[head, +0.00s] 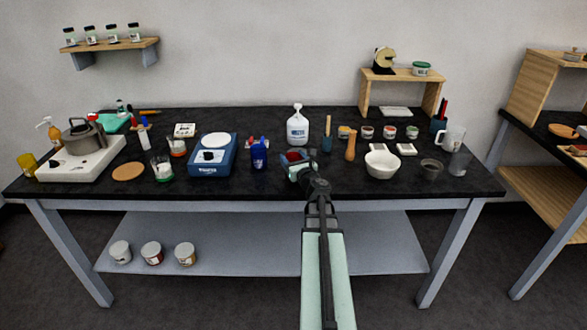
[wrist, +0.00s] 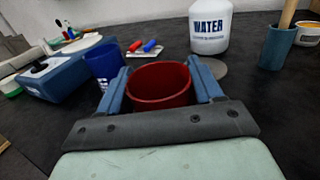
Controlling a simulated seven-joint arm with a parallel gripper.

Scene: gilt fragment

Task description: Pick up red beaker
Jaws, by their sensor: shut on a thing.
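The red beaker (wrist: 160,88) is upright between the two blue fingers of my gripper (wrist: 162,80) in the wrist view. The fingers press on its left and right sides, so the gripper is shut on it. In the head view the beaker (head: 293,156) is a small dark red shape at the end of my arm, and my gripper (head: 298,168) partly covers it. Its base is hidden, so I cannot tell whether it touches the black bench top.
A blue container (wrist: 103,65) stands close on the left. The white WATER bottle (head: 297,126) is behind, and a blue holder (wrist: 277,46) is at the right. A white bowl (head: 382,164) and blue scale (head: 213,158) flank the area. The bench (head: 245,191) is clear in front.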

